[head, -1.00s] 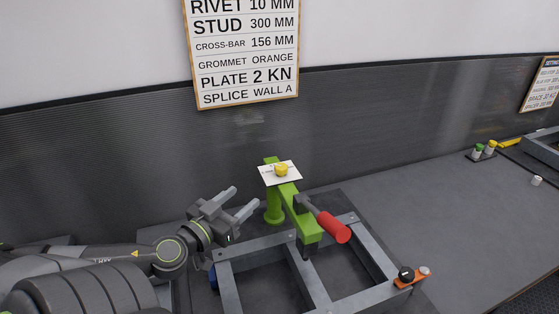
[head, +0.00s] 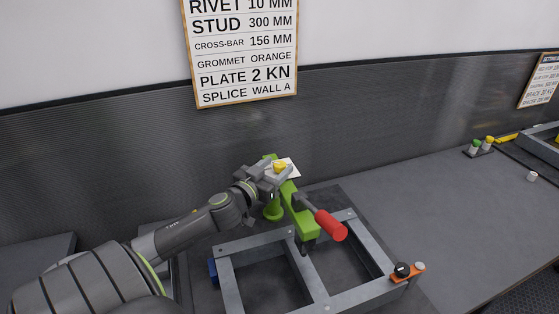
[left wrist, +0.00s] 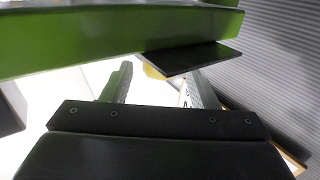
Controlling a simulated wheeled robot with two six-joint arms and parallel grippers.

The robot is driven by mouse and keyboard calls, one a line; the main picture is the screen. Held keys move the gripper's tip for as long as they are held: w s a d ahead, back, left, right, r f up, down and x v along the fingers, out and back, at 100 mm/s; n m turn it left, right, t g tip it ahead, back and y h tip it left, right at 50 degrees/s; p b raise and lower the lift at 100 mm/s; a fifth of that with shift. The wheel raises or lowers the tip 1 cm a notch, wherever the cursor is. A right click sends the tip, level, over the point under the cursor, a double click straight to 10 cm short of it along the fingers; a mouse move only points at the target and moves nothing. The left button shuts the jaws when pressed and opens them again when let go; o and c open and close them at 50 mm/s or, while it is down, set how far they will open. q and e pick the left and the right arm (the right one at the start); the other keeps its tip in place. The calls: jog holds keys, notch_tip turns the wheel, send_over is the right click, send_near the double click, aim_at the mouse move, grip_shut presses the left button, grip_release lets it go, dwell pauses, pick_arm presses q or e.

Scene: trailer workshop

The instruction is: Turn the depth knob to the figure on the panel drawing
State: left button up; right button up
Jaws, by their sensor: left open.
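The yellow knob (head: 280,167) sits on a white dial plate (head: 293,172) on top of the green tool (head: 298,210), which has a red handle (head: 331,226). My left gripper (head: 274,170) is at the knob, its open fingers reaching to either side of it; I cannot tell whether they touch it. In the left wrist view, only a sliver of the yellow knob (left wrist: 152,72) shows between the fingers, partly hidden by a dark plate under the green body (left wrist: 70,42). The dial marks are too small to read. My right gripper is out of view.
The green tool stands at a grey metal frame (head: 229,284) on the bench. A wall sign (head: 243,48) lists figures such as "PLATE 2 KN"; its top is cut off. An orange piece with a black knob (head: 403,270) sits at the frame's right corner.

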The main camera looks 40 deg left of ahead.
pick_arm(q)
jog(key=shift+w+a+p, duration=0.15)
jog(key=shift+w+p, duration=0.15)
jog(key=shift+w, duration=0.8)
jog(key=shift+c, duration=0.2)
jog(key=c, duration=0.9)
